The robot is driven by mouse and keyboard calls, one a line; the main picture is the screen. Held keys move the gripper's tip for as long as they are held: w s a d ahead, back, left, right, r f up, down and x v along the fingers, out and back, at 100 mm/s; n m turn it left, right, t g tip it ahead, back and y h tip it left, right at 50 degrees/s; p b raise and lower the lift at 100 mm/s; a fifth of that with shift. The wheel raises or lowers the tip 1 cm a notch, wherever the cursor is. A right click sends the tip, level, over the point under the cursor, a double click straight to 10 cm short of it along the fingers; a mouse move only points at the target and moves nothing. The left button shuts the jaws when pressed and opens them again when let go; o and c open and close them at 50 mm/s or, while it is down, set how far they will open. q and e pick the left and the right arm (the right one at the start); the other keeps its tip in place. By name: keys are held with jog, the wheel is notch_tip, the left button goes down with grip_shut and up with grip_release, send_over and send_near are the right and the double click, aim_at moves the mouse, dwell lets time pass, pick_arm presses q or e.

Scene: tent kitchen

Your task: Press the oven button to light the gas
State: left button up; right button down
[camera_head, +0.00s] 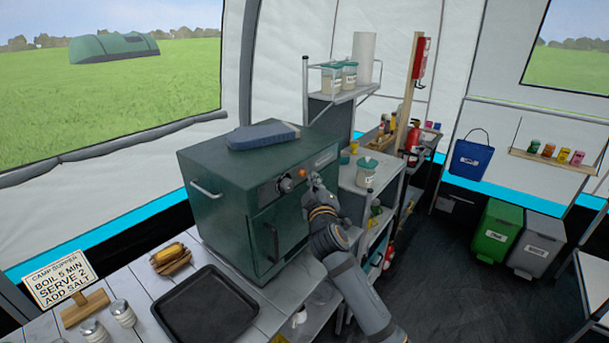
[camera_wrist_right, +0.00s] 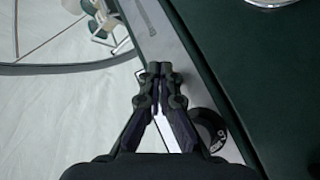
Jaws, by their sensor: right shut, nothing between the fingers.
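The dark green oven (camera_head: 225,165) stands on the table, with a dial knob (camera_head: 285,185) and a small orange button (camera_head: 302,172) on its front control panel. My right gripper (camera_head: 316,178) is shut and empty, close in front of the panel, just right of the orange button. In the right wrist view its fingertips (camera_wrist_right: 160,69) are together over the silver panel strip (camera_wrist_right: 152,28), and a black knob (camera_wrist_right: 208,129) shows to their right. The orange button does not show there. I cannot tell whether the fingertips touch the panel. My left gripper is not in view.
A blue folded cloth-like item (camera_head: 262,135) lies on the oven top. A black tray (camera_head: 205,308), corn on a board (camera_head: 170,258) and a sign (camera_head: 62,283) are on the table. Shelves with jars (camera_head: 366,173) stand close right of the oven. Bins (camera_head: 497,232) stand farther right.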

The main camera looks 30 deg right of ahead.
jog(key=shift+w+a, duration=0.1)
jog(key=shift+w, duration=0.05)
dwell(0.7)
jog(key=shift+w+a, duration=0.1)
jog(key=shift+w, duration=0.15)
jog(key=shift+w+a, duration=0.1)
jog(key=shift+w, duration=0.25)
dwell(0.6)
jog(key=shift+s, duration=0.1)
jog(key=shift+s+d, duration=0.3)
jog(key=shift+s, duration=0.4)
jog(key=s, duration=0.1)
jog(key=s+d, duration=0.1)
jog(key=s, duration=0.1)
jog(key=s+d, duration=0.1)
jog(key=shift+s, duration=0.3)
dwell(0.7)
